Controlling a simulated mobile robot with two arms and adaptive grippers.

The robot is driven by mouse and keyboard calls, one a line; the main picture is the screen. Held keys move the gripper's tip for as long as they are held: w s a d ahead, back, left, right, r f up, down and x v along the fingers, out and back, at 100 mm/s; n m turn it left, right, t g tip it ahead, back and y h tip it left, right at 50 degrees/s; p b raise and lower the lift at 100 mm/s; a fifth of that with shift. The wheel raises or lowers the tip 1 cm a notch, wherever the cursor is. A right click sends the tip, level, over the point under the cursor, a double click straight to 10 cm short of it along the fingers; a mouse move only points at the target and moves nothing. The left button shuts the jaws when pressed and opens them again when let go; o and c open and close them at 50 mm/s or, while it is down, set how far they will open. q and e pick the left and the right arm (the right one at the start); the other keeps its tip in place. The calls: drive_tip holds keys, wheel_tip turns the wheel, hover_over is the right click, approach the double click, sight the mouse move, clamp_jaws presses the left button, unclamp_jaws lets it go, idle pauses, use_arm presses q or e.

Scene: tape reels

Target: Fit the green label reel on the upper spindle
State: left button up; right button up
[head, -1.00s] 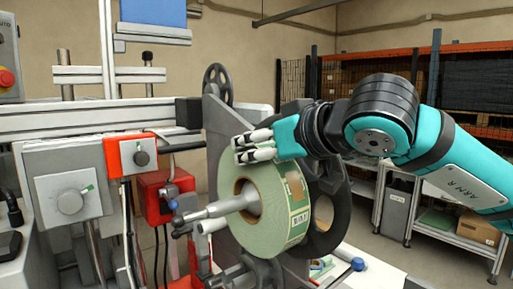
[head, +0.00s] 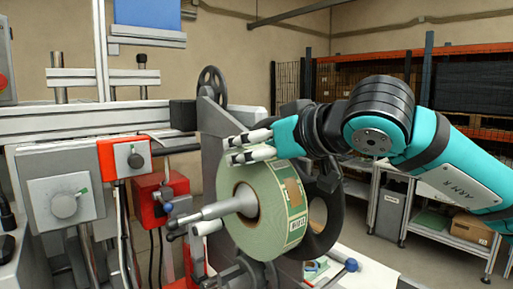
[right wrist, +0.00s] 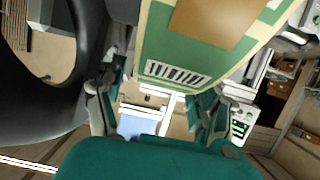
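The green label reel (head: 262,230) has pale green sides, with brown and barcode patches on its rim. It stands upright in the head view, with a grey spindle (head: 217,209) sticking out through its centre hole. How far on it sits is hidden. My right gripper (head: 232,149) is at the reel's top edge, its two pale fingers spread apart. In the right wrist view the reel (right wrist: 173,72) shows its barcode side in front of the spread fingers; I see no clear contact with it. My left gripper is not in view.
A black ring (head: 325,215) stands just behind the reel, beside the grey machine plate. A red block (head: 165,195) and a knob box (head: 65,200) are at the left. A shelf bench (head: 440,231) stands at the back right.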

drive_tip(key=shift+f, duration=0.25)
drive_tip(key=v, duration=1.2)
drive_tip(key=shift+r, duration=0.15)
